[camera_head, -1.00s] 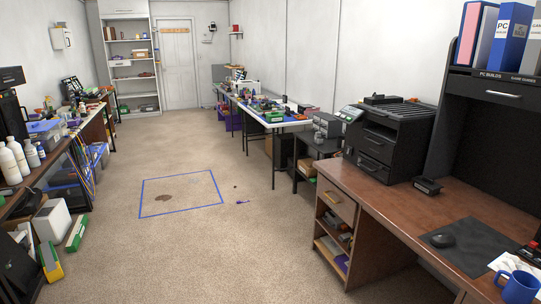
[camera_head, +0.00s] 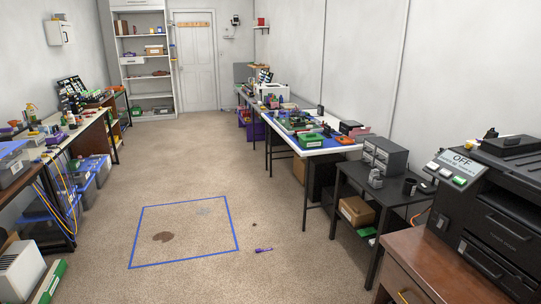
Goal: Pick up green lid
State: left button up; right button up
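I cannot make out a green lid for certain. A green box-like thing (camera_head: 311,141) sits at the near edge of the blue-topped workbench (camera_head: 331,150) on the right. A small flat green thing (camera_head: 366,232) lies low under the black side table, by a cardboard box (camera_head: 356,211). A green and white thing (camera_head: 50,284) is on the floor at the lower left. Neither of my grippers is in view.
A printer (camera_head: 495,215) on a brown desk (camera_head: 430,262) stands at the right. Shelves with bins (camera_head: 92,168) line the left. A blue taped square (camera_head: 185,204) with a dark stain and a purple marker (camera_head: 263,250) are on the floor. The middle aisle is open.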

aim_at(313, 136)
jog(key=i+z, duration=0.1)
jog(key=i, duration=0.5)
jog(key=i+j+z, duration=0.1)
jog(key=i, duration=0.5)
jog(key=i+j, duration=0.15)
jog(key=i, duration=0.45)
jog(key=i+j+z, duration=0.15)
jog(key=i, duration=0.45)
